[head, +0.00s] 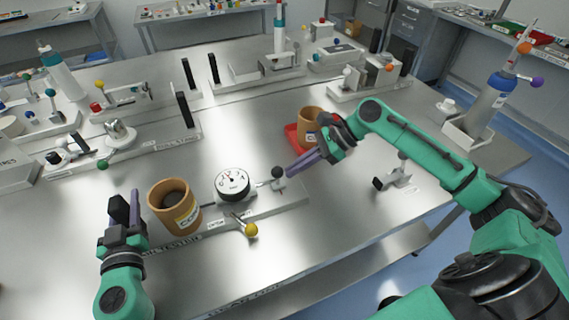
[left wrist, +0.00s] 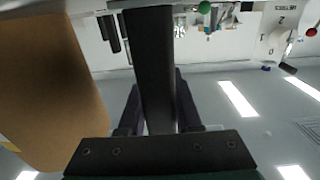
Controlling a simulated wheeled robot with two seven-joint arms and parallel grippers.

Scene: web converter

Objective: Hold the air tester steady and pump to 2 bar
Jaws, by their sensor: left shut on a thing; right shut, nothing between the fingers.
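The air tester has a round white dial gauge (head: 233,183) on a metal base (head: 290,202) near the front of the table. A dark ball knob (head: 277,172) stands at its right and a yellow ball lever (head: 250,230) at its front. The dial's needle is too small to read surely. My left gripper (head: 130,207) is shut on a black upright bar (left wrist: 152,70) at the tester's left end; the bar runs between the fingers in the left wrist view. My right gripper (head: 292,171) is shut and empty, its purple fingertips close beside the dark knob; I cannot tell whether they touch.
A tan cup (head: 174,206) stands between my left gripper and the gauge. Another tan cup (head: 309,127) sits in a red tray (head: 292,136) behind my right gripper. A small metal fixture (head: 397,180) stands to the right. Several other fixtures line the table's back.

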